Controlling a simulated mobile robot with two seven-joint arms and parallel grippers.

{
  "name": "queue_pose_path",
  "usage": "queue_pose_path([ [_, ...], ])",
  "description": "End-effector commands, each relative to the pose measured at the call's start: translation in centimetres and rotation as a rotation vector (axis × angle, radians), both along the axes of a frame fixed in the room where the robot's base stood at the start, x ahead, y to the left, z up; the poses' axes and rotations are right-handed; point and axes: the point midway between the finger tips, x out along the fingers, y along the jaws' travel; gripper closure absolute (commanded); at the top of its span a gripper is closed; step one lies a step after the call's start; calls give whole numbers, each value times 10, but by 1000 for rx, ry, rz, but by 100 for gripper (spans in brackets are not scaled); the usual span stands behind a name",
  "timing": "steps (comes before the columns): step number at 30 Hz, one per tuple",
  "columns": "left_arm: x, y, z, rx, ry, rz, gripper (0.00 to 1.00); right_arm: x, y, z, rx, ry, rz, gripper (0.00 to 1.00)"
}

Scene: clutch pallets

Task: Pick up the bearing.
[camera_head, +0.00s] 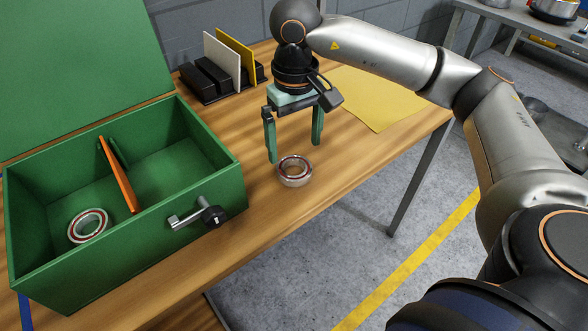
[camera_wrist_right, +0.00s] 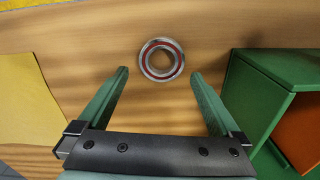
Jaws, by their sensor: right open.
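A bearing (camera_head: 294,171), a silver ring with a red inner band, lies flat on the wooden table near its front edge. My right gripper (camera_head: 295,150) is open with its fingers pointing down, above and just behind this bearing. In the right wrist view the bearing (camera_wrist_right: 161,60) lies ahead of the gap between the two fingertips (camera_wrist_right: 158,74), touching neither. A second bearing (camera_head: 88,226) lies in the left compartment of the green box (camera_head: 222,185). My left gripper is not in view.
The box's lid stands open, and an orange divider (camera_head: 118,176) splits its inside. A latch (camera_head: 205,216) sticks out at its front. A black rack (camera_head: 205,85) with two upright plates and a yellow sheet (camera_head: 375,98) are at the back. The table right of the bearing is clear.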

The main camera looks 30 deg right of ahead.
Motion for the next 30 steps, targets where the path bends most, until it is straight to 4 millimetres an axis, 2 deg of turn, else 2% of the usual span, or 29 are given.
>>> queue_pose_path([
  [10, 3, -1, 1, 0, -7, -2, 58, -2, 3, -46, 1, 2, 0, 0],
  [19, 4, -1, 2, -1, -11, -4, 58, -2, 3, -52, 1, 0, 0, 0],
  [30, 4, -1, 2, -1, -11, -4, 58, -2, 3, -52, 1, 0, 0, 40],
])
